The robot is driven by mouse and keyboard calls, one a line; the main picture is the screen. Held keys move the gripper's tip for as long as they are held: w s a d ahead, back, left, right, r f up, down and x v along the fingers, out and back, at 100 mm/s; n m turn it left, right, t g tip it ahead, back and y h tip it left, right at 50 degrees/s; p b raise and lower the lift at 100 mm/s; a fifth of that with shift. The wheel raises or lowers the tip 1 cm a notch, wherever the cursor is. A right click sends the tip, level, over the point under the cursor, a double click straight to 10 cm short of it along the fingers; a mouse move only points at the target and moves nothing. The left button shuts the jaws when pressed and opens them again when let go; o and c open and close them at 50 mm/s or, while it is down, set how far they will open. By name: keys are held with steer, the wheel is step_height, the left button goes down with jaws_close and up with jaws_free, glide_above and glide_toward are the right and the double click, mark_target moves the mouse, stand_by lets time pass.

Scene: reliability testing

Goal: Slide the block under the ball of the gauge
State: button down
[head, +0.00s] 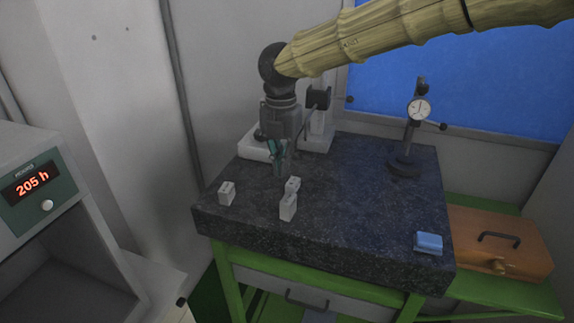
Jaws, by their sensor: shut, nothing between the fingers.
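Three small grey blocks stand on the dark granite plate (345,215): a left block (227,194), a front block (288,208) and another block (293,184) just behind it. I cannot tell which is the task's block. My gripper (280,170) points down over the back left of the plate, behind the blocks. It is shut and empty. Behind it stands a device with a white base (256,148) and a dark head (318,97), partly hidden by my gripper. A dial gauge (419,109) stands on a dark round base (404,166) at the back right. No ball is clearly visible.
A blue item (428,242) lies at the plate's front right corner. An orange case (500,246) rests on the green shelf to the right. A grey machine with a display (38,187) stands at the left. The plate's middle right is clear.

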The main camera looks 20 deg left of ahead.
mark_target(292, 185)
steer(key=s+f, duration=0.1)
steer(key=s+f+p, duration=0.1)
steer(key=f, duration=0.2)
steer(key=w+f+p, duration=0.1)
steer(key=f, duration=0.1)
steer(key=w+f, duration=0.1)
steer(key=shift+f, duration=0.25)
steer(key=shift+s+f+p, duration=0.35)
steer(key=shift+s, duration=0.25)
steer(key=shift+w+f, duration=0.2)
steer(key=shift+w, duration=0.1)
steer(key=shift+r, duration=0.15)
